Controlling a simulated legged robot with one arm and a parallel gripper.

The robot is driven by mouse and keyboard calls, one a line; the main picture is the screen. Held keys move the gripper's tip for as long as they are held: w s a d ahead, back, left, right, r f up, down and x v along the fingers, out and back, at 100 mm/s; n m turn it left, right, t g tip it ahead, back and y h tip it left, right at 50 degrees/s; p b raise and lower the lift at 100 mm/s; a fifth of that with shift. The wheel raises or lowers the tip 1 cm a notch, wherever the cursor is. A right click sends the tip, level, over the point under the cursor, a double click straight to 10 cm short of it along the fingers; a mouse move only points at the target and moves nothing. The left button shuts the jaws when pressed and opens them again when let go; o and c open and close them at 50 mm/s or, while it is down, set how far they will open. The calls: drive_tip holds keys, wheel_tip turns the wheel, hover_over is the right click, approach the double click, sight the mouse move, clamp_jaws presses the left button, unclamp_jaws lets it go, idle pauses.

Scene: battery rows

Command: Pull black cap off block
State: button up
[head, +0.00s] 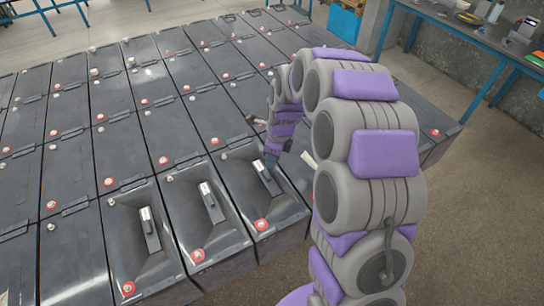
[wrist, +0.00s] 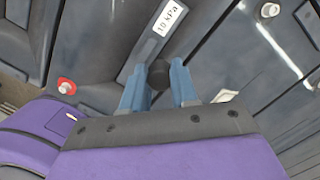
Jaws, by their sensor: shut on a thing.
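The black cap (wrist: 158,76) is a small dark round piece between the fingers of my gripper (wrist: 159,67) in the wrist view. My gripper is shut on it. The dark block (wrist: 150,42) with a white "kPa" label lies close beside the cap, its lower end partly behind the left finger. I cannot tell whether cap and block still touch. In the head view, my gripper (head: 271,160) is at the upper end of the block (head: 267,179) in the rightmost recessed battery top. The cap is too small to make out there.
Two similar blocks (head: 150,230) (head: 211,202) sit in recessed battery tops to the left. Rows of dark batteries (head: 115,95) with red and grey terminals fill the view. A blue-framed workbench (head: 470,32) with tools stands at the right, beyond open floor (head: 480,200).

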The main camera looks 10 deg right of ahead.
drive_tip(key=shift+r+p, duration=0.6)
drive_tip(key=shift+r, duration=0.2)
idle(0.5)
drive_tip(key=shift+r+p, duration=1.2)
drive_tip(key=shift+r, duration=1.15)
